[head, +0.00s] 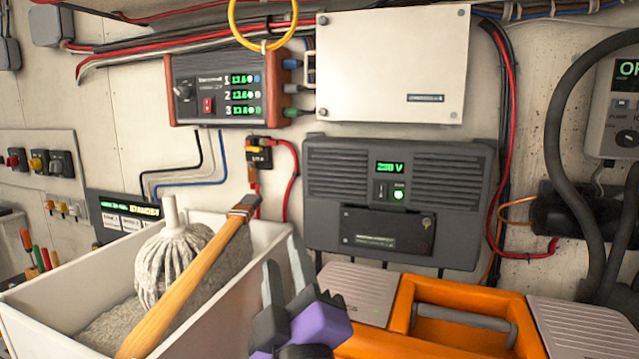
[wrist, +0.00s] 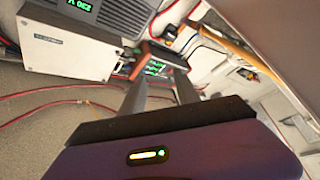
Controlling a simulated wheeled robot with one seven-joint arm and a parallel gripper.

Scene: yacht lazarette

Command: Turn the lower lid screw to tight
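A dark grey inverter unit (head: 400,185) with a green 230 V display hangs on the wall. A small black lid (head: 388,232) is on its lower front. A small screw-like spot (head: 346,240) shows at the lid's lower left, and a larger greenish one (head: 427,223) at its upper right. How tight either is cannot be told. My gripper (head: 281,255) is left of and below the inverter, apart from it. Its two grey fingers are open and empty; they also show apart in the wrist view (wrist: 161,92), which shows part of the inverter (wrist: 105,14) but not its lid.
A white cover box (head: 390,65) with corner screws is above the inverter. A three-display panel (head: 225,88) is left of it. A white bin (head: 245,300) with a mop and wooden handle stands left of my gripper. An orange toolbox (head: 405,315) stands below the inverter. Cables hang at right.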

